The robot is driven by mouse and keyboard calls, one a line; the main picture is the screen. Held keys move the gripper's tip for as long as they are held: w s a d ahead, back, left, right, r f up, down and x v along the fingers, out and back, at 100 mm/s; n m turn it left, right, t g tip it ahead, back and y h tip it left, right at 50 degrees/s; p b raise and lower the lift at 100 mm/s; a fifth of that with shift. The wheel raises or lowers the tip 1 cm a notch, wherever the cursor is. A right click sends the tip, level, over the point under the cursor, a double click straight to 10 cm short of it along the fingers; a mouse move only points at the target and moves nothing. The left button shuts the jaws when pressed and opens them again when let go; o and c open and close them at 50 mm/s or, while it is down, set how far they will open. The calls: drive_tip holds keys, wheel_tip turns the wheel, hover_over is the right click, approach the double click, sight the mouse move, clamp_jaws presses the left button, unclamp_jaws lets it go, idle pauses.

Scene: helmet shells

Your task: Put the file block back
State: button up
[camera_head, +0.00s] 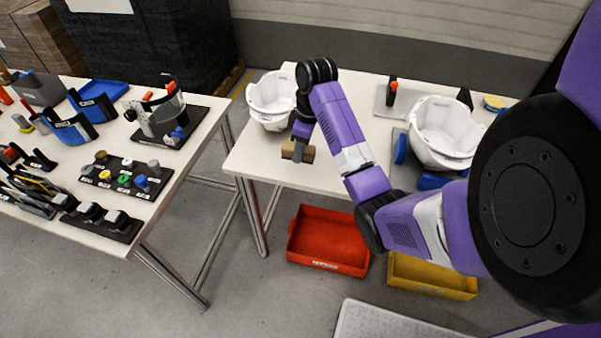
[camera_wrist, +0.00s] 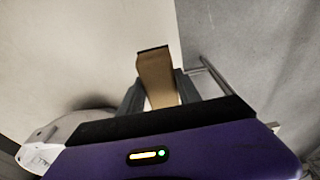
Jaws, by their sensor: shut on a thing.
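The file block is a tan-brown block with a dark end face. My gripper (camera_head: 299,150) is shut on the file block (camera_head: 307,153) above the front left corner of the right table (camera_head: 342,178). In the wrist view the file block (camera_wrist: 156,77) stands out from between the two grey fingers of my gripper (camera_wrist: 158,97). Its held part is partly hidden by the fingers. No empty place for the block can be picked out for sure.
A white helmet shell (camera_head: 268,100) sits close behind my gripper, and another (camera_head: 443,130) is at the right. The left table (camera_head: 172,182) holds several tool racks, across a floor gap. A red bin (camera_head: 328,240) and a yellow bin (camera_head: 432,275) are below.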

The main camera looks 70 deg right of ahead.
sight(299, 172)
drive_tip(key=shift+f, duration=3.5)
drive_tip(key=shift+f, duration=0.15)
drive_tip(key=o, duration=1.2)
